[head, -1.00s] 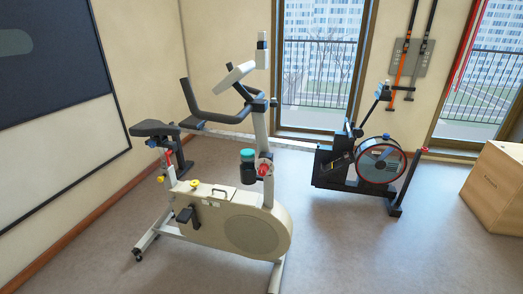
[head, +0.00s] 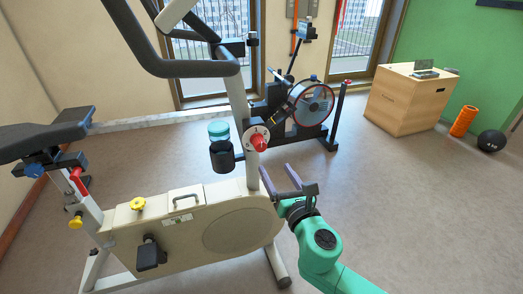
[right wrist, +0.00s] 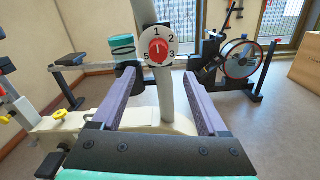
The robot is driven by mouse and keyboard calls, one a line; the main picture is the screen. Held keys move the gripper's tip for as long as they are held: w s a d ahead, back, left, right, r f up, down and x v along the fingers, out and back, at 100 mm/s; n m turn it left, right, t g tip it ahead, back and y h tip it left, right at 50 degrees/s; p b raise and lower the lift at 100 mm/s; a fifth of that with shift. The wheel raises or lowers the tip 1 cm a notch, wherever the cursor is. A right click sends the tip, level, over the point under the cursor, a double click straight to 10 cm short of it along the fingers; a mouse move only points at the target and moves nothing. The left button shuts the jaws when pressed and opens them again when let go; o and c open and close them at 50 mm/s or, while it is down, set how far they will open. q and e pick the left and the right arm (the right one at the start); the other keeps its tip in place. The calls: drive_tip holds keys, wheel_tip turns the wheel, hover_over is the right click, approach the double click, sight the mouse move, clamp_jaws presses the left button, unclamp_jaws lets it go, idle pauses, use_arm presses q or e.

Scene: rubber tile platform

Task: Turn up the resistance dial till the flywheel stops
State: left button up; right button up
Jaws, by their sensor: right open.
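The cream exercise bike stands upright in the head view, with a red resistance dial (head: 258,141) on a white numbered plate on its post. In the right wrist view the dial (right wrist: 158,50) faces me, and its pale mark appears to point up near the 1. A round disc cover (head: 237,230) shows on the bike's housing. A spoked flywheel with a red rim (head: 313,104) is on the dark machine behind; I cannot tell whether it turns. My right gripper (head: 279,178) is open and empty, below and right of the dial, apart from it. My left gripper is out of view.
A bottle (head: 218,131) in a black holder (head: 222,156) sits just left of the dial. Handlebars (head: 185,66) overhang above. Floor between is clear.

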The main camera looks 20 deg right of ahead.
sight(262, 148)
drive_tip(key=w, duration=0.8)
drive_tip(key=w+a, duration=0.1)
drive_tip(key=w, duration=0.3)
drive_tip(key=shift+w+a, duration=0.1)
drive_tip(key=shift+w, duration=0.2)
clamp_jaws()
